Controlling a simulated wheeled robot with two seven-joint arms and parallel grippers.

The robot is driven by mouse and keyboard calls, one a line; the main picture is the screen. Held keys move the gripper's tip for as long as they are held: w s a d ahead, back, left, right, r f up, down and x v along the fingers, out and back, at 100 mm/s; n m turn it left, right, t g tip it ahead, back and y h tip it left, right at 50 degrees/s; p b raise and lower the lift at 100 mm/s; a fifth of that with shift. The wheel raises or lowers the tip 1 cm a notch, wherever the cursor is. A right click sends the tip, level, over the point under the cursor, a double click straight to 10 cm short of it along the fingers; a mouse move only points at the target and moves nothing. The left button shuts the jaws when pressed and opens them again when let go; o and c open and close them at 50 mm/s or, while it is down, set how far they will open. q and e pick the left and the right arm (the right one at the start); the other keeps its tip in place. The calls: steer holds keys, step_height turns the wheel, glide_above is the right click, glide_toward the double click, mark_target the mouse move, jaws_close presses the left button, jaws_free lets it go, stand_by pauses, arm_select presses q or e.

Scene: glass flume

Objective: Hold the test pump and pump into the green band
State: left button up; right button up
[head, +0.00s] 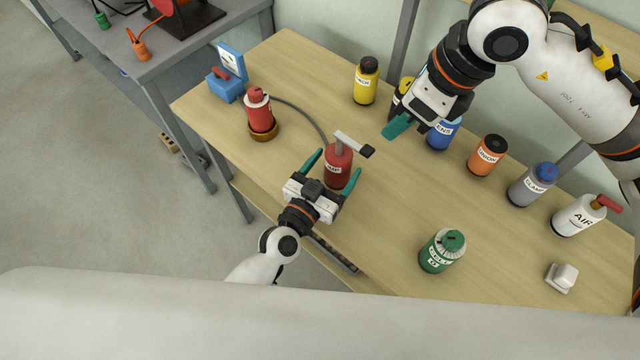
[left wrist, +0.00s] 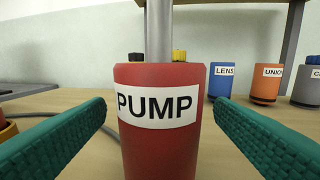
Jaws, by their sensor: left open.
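The red test pump (head: 338,168) stands upright on the wooden bench, with a grey lever (head: 350,142) on top ending in a black grip. In the left wrist view its red body (left wrist: 160,145) carries a PUMP label and fills the middle. My left gripper (head: 338,162) is open, with one teal finger on each side of the pump; gaps show between fingers and body. My right gripper (head: 396,126) hangs up and right of the pump, apart from the lever; its teal fingers overlap, so its opening is unclear. I cannot make out a green band.
A grey hose (head: 304,112) runs behind the pump towards a red cylinder (head: 259,112) on a brass base. A blue case (head: 226,88) stands far left. Yellow (head: 365,84), blue (head: 443,134), orange (head: 488,156) and green (head: 441,252) containers stand around.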

mark_target(341, 157)
arm_select(q)
steer(key=shift+x, duration=1.8)
steer(key=c, duration=1.1)
steer(key=shift+c, duration=0.2)
